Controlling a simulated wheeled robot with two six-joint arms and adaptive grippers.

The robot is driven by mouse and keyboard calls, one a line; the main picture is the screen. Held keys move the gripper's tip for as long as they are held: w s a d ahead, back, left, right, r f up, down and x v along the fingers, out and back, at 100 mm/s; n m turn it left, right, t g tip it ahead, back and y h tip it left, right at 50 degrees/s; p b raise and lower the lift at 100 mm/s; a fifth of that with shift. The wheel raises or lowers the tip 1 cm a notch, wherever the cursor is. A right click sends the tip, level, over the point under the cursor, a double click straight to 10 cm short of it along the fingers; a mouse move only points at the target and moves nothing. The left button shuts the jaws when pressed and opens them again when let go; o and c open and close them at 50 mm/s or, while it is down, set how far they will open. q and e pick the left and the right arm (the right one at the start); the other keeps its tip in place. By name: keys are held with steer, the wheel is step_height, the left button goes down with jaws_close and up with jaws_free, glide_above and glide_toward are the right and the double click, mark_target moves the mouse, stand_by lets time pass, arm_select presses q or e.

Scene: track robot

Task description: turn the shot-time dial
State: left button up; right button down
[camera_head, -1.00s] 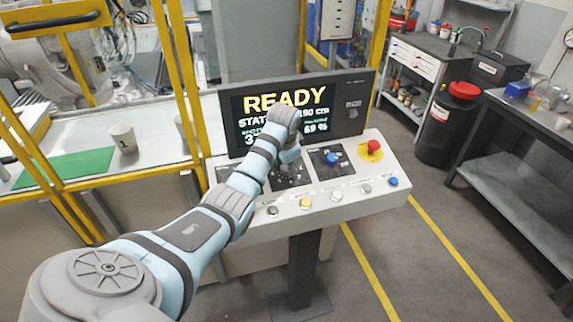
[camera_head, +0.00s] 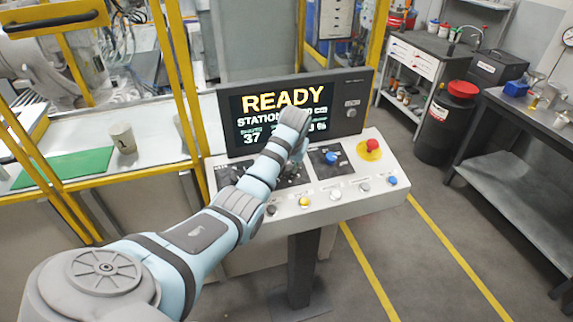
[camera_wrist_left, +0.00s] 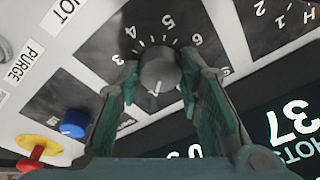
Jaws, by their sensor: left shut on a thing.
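The shot-time dial (camera_wrist_left: 161,70) is a round grey knob on a dark plate with a ring of ticks and numbers, seen in the left wrist view. A small pale mark shows on its lower edge there. My left gripper (camera_wrist_left: 158,78) is shut on the dial, one finger on each side. In the head view my left gripper (camera_head: 297,152) is over the dark dial area of the console (camera_head: 318,202), and my wrist hides the dial. My right gripper is not in view.
The screen (camera_head: 250,110) behind the wrist reads READY, partly covered by my arm. Close by are a blue knob (camera_head: 332,158), a red mushroom button (camera_head: 373,146) and a row of buttons along the front, including a yellow one (camera_head: 305,202).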

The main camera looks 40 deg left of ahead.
arm_select(q)
steer(key=shift+s+d+f, duration=0.1)
steer(key=shift+f, duration=0.1)
stand_by(0.3)
steer(key=o, duration=1.1)
steer(key=shift+c, duration=0.2)
steer(key=shift+o, duration=0.6)
steer(key=shift+w, duration=0.2)
steer(key=shift+r, duration=0.15)
steer(key=v, duration=0.7)
steer(key=shift+r, duration=0.15)
